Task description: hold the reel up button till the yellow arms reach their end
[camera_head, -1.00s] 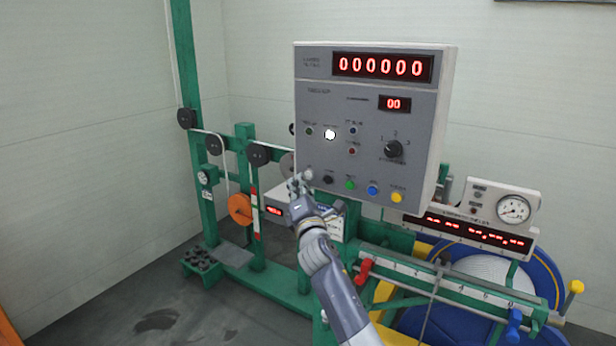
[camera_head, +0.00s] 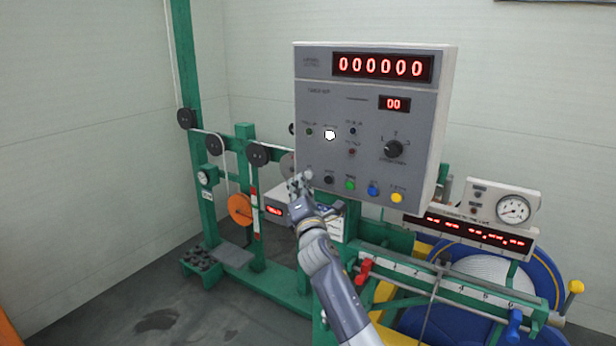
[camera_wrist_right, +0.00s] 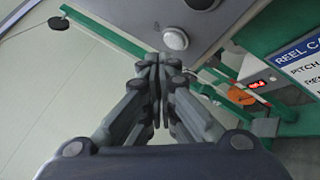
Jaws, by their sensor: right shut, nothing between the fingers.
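The grey control box (camera_head: 370,120) has a bottom row of buttons: a pale one at the left end, then black (camera_head: 328,180), green (camera_head: 350,185), blue (camera_head: 373,190) and yellow (camera_head: 397,198). My right gripper (camera_head: 299,183) is shut and empty at the pale button. In the right wrist view the pale button (camera_wrist_right: 175,39) shows just beyond my closed fingertips (camera_wrist_right: 161,62); I cannot tell whether they touch. Its small label is unreadable. Yellow parts (camera_head: 384,292) show beside the blue reel (camera_head: 545,275), partly hidden behind the green frame. My left gripper is not in view.
A green frame with black pulleys (camera_head: 258,154) and an orange wheel (camera_head: 240,209) stands at the left. A scale bar (camera_head: 440,283) crosses below the box. A gauge panel (camera_head: 500,205) is at the right. A white lamp (camera_head: 330,135) glows on the box.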

